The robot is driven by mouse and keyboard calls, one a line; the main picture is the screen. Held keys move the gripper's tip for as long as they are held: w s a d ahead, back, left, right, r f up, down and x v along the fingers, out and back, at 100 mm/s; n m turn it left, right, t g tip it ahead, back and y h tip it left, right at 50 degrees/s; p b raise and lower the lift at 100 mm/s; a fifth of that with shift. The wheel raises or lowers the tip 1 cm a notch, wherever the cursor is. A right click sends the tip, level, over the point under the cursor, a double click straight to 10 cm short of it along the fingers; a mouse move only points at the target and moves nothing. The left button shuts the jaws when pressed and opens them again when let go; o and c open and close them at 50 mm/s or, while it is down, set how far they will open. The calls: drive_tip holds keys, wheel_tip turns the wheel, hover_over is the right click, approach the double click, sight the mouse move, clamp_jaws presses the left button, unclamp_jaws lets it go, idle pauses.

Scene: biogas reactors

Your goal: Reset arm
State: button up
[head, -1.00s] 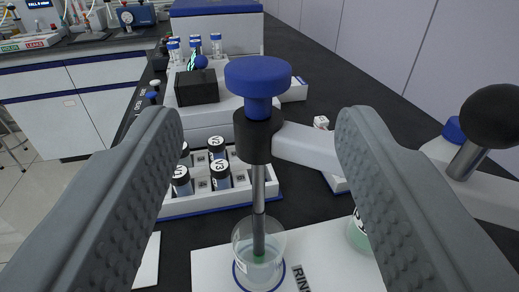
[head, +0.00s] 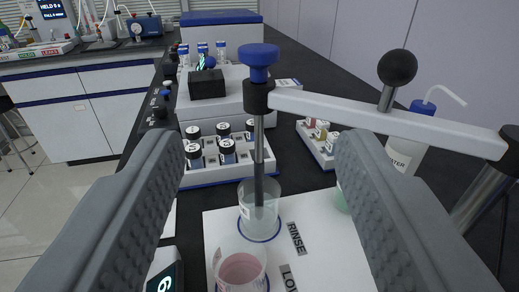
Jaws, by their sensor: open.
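My gripper (head: 252,205) is open and empty, its two grey fingers spread wide at the left and right of the picture. Between them, farther off, stands a probe (head: 259,135) with a blue cap and a dark shaft, held by a white arm (head: 390,118) with a black knob (head: 397,67). The probe's lower end is inside a clear beaker (head: 262,222) on a white mat (head: 318,262) by the label RINSE. Neither finger appears to touch anything.
A beaker of pink liquid (head: 240,272) stands close in front. A rack of black-capped vials (head: 190,183), a second vial rack (head: 312,145) and a water bottle (head: 408,150) stand beyond. A small display device (head: 163,272) is at lower left. A greenish beaker is partly hidden by the right finger.

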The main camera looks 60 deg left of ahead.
drive_tip(key=s+d+f+m+t+h, duration=0.1)
drive_tip(key=s+d+f+m+h, duration=0.2)
drive_tip(key=s+d+m+h, duration=0.55)
drive_tip(key=s+d+r+m+t+h, duration=0.1)
drive_tip(key=s+d+r+t+h, duration=0.2)
drive_tip(key=s+d, duration=0.3)
drive_tip(key=s+d+r+m+t+h, duration=0.2)
drive_tip(key=s+d+r+t+h, duration=0.1)
drive_tip(key=s+d, duration=0.4)
drive_tip(key=s, duration=0.3)
drive_tip(key=shift+s+r+t, duration=0.2)
drive_tip(key=shift+s+t, duration=0.1)
drive_tip(key=shift+s, duration=0.1)
drive_tip(key=shift+a+h, duration=0.1)
drive_tip(key=shift+h, duration=0.15)
